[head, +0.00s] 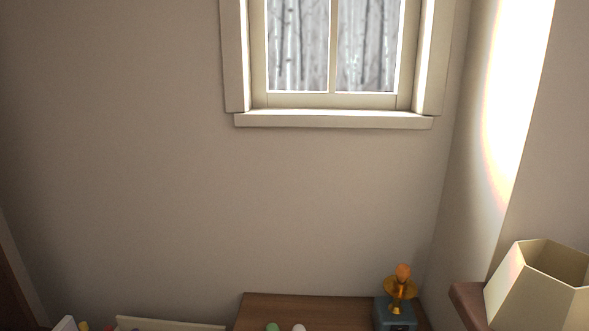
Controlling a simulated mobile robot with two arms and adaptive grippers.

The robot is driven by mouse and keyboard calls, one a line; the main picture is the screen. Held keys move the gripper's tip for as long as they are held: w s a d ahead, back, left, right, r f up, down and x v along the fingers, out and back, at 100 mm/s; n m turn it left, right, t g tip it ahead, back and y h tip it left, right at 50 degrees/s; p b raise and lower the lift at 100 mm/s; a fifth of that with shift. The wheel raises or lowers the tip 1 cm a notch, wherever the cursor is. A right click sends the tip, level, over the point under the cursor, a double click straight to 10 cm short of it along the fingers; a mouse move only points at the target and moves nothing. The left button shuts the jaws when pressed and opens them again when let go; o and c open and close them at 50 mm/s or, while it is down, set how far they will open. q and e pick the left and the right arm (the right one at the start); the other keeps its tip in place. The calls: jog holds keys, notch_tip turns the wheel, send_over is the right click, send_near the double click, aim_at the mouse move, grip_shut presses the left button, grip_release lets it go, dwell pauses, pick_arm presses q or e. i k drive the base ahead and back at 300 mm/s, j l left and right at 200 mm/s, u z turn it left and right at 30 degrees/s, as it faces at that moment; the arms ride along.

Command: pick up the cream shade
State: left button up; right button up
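The cream shade (531,296) is at the lower right of the head view. It is a faceted, open-topped shape, wider toward the bottom, and its lower part is cut off by the frame. It appears to rest on a dark brown wooden ledge or shelf (467,303) by the right wall. Neither of my grippers shows in this view.
A brown wooden surface (270,308) lies at the bottom, with a green round thing (272,327) and a white one (299,327). A window (333,45) is above.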

aim_at(540, 285)
jog(key=z, duration=1.4)
